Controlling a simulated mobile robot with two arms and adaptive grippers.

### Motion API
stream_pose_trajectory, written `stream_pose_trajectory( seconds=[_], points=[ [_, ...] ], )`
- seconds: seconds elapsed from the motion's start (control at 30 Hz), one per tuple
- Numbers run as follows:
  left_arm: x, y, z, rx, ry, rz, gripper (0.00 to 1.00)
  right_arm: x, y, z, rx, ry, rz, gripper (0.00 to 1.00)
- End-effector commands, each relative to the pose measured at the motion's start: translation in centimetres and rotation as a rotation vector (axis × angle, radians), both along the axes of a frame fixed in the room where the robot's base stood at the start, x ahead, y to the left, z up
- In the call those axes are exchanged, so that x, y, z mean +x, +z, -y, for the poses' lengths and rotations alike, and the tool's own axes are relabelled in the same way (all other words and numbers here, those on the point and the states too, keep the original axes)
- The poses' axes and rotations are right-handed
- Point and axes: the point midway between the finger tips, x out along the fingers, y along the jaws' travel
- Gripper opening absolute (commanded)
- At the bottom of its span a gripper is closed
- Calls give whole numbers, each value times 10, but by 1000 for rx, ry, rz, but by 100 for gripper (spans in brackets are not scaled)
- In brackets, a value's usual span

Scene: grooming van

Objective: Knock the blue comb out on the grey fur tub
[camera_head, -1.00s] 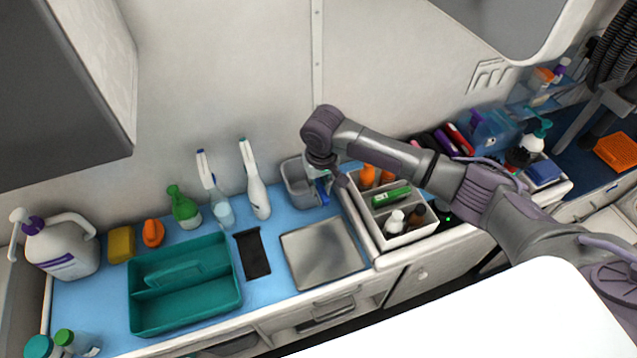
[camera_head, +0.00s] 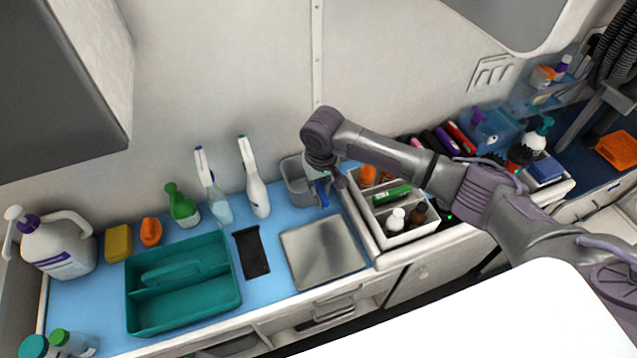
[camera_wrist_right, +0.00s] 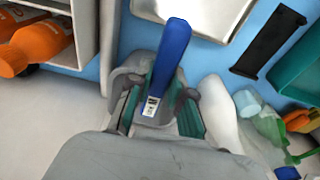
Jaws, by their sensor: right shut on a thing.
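The grey fur tub (camera_head: 293,182) stands on the blue counter against the back wall, left of the divided bin. My right gripper (camera_head: 322,180) is at the tub's right side and is shut on the blue comb (camera_head: 323,194). In the right wrist view the blue comb (camera_wrist_right: 172,55) sticks out from between the fingers of the right gripper (camera_wrist_right: 160,105), with a small white label near its held end. The arm hides part of the tub's right side. I cannot tell whether the comb touches the tub. My left gripper is not in view.
A divided white bin (camera_head: 400,236) with bottles stands right of the tub. A metal tray (camera_head: 322,252) lies in front of it. Spray bottles (camera_head: 255,190) stand to its left. A teal caddy (camera_head: 183,283) and a black strip (camera_head: 251,252) lie further left.

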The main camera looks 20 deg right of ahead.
Motion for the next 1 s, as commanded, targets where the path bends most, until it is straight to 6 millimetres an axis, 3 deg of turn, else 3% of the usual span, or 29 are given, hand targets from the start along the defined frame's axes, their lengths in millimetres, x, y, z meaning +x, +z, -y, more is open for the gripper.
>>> stream_pose_trajectory(
  seconds=[1.0],
  points=[
    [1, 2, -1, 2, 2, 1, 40, 0, -7, 0, 0, 0, 0, 0]
  ],
)
